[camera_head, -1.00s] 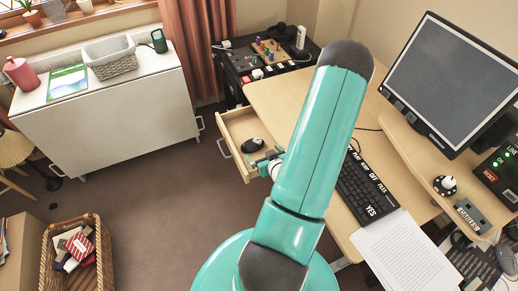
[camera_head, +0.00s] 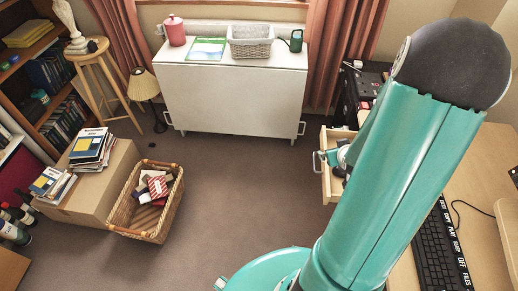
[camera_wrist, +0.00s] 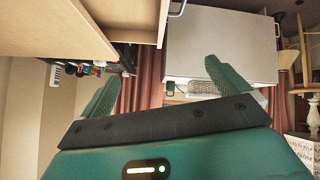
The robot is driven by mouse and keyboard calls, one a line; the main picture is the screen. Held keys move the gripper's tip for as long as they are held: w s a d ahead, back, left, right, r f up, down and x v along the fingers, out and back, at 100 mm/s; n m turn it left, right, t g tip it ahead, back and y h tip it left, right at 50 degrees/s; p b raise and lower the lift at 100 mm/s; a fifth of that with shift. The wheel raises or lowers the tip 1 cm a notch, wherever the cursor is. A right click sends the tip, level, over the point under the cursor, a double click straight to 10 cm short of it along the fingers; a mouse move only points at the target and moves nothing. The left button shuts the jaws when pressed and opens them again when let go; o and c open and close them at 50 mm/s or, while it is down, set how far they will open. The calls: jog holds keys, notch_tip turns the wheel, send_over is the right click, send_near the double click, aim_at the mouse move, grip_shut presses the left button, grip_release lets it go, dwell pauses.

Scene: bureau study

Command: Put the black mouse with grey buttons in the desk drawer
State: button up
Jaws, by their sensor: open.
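The open desk drawer (camera_head: 326,184) juts out from the left side of the desk, its handle facing left. My gripper (camera_head: 335,157) is over the drawer's front part, largely hidden by my arm. In the wrist view my gripper (camera_wrist: 163,74) shows two green fingers wide apart with nothing between them. A dark shape, probably the black mouse (camera_head: 339,172), lies inside the drawer just below my gripper. My arm covers the rest of the drawer, and the mouse's grey buttons cannot be made out. The pale wooden drawer (camera_wrist: 138,36) also shows at the top of the wrist view.
A white cabinet (camera_head: 230,97) stands at the back with a basket (camera_head: 250,42) on it. A wicker basket (camera_head: 147,215) and a cardboard box (camera_head: 98,188) stand at left. A keyboard (camera_head: 440,250) lies on the desk. The floor between is clear.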

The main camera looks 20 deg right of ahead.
jog(key=w+a+r+n+g+y, duration=0.1)
jog(key=w+a+r, duration=0.2)
jog(key=a+r, duration=1.4)
jog(key=s+a+r+y, duration=0.1)
jog(key=s+a+r, duration=0.3)
jog(key=a, duration=0.3)
jog(key=s+a+r+n+g+y, duration=0.1)
jog(key=s+a+r+y, duration=0.1)
jog(key=s+a+r, duration=0.2)
jog(key=s+a, duration=0.3)
jog(key=a, duration=0.1)
jog(key=shift+a+r+g+y, duration=0.3)
jog(key=shift+r, duration=0.05)
jog(key=shift+d, duration=0.2)
